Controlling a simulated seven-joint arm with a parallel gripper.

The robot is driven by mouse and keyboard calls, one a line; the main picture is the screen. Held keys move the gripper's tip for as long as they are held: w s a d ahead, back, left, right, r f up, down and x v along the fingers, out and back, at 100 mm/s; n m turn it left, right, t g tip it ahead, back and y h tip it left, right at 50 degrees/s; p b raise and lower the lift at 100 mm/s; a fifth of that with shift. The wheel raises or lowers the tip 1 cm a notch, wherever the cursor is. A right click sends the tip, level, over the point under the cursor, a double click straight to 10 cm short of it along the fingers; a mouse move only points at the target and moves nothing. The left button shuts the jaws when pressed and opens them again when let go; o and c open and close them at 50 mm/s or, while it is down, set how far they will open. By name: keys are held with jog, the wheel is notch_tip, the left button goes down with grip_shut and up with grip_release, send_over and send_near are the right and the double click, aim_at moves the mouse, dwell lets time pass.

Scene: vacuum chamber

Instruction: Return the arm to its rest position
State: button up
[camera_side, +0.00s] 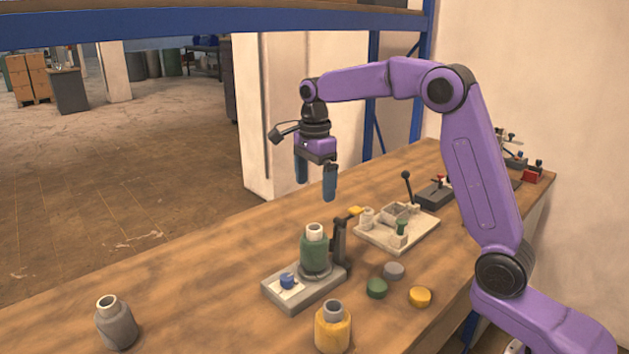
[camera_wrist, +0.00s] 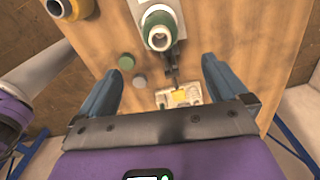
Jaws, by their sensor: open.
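My gripper (camera_side: 316,190) is open and empty, pointing down, high above the wooden table. In the wrist view its two blue fingers are wide apart, with nothing between them (camera_wrist: 160,66). A green jar (camera_side: 315,256) with a pale neck stands upright on a grey base (camera_side: 319,291), below the gripper and apart from it. It also shows in the wrist view (camera_wrist: 159,20). The base carries a blue button (camera_side: 287,281) and a dark upright lever (camera_side: 339,242).
A grey jar (camera_side: 115,326) and a yellow jar (camera_side: 332,332) stand near the front. Green (camera_side: 376,289), grey (camera_side: 394,270) and yellow (camera_side: 420,296) lids lie on the table (camera_side: 190,290). A beige tray (camera_side: 378,238) with small parts sits behind. A blue shelf beam (camera_side: 150,32) crosses above.

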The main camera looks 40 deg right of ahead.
jog(key=s+a+f+n, duration=0.1)
jog(key=s+a+n, duration=0.3)
jog(key=s+n, duration=0.4)
jog(key=s+a+f+n, duration=0.1)
jog(key=s+a+n, duration=0.3)
jog(key=s+n, duration=0.4)
jog(key=s+d+f+n, duration=0.2)
jog(key=s+n, duration=0.6)
jog(key=s, duration=0.3)
jog(key=s+d+f+n, duration=0.2)
jog(key=s+f+n, duration=0.1)
jog(key=s+n, duration=0.5)
jog(key=s, duration=0.2)
jog(key=shift+s+d, duration=0.35)
